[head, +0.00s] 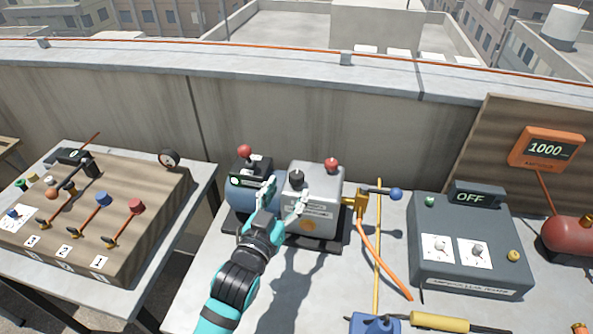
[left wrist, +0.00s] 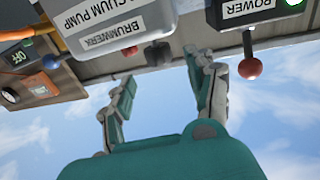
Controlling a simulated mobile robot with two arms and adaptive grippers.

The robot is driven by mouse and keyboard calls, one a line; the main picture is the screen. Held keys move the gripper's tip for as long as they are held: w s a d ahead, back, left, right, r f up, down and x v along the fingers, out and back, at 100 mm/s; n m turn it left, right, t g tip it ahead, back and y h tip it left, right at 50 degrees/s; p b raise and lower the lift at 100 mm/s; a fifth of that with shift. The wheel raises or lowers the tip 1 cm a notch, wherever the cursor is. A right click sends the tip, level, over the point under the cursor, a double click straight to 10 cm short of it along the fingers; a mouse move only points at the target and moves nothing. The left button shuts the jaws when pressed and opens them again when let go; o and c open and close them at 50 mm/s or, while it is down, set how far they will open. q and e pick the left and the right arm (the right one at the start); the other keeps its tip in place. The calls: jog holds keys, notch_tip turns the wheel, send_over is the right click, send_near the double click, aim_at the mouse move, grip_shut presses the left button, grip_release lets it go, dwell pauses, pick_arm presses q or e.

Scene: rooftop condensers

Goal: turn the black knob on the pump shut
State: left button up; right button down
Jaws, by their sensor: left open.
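The grey pump (head: 317,190) stands on the bench against the wall. Its black knob (head: 296,178) stands upright on the top. The pump's label face shows upside down in the left wrist view (left wrist: 120,22), where the dark knob (left wrist: 158,54) appears beyond and between the fingertips. My left gripper (head: 286,192) is open in front of the pump, one finger to each side of the knob in the picture. It looks empty; I cannot tell whether either finger touches the pump. In the left wrist view both fingers (left wrist: 160,70) are spread wide. My right gripper is not in view.
A red knob (head: 331,165) sits on the pump's back right. A dark POWER box with a red-ball lever (head: 245,151) is close on the left. A brass valve with a blue-ended handle (head: 380,192) and an orange hose (head: 385,255) are on the right. A grey OFF box (head: 470,235) stands farther right.

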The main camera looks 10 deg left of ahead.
aim_at(294, 180)
pick_arm(q)
jog(key=w, duration=0.5)
jog(key=shift+w+d+p, duration=0.25)
jog(key=shift+d+p, duration=0.05)
jog(key=shift+d, duration=0.1)
jog(key=shift+w, duration=0.35)
jog(key=shift+c, duration=0.2)
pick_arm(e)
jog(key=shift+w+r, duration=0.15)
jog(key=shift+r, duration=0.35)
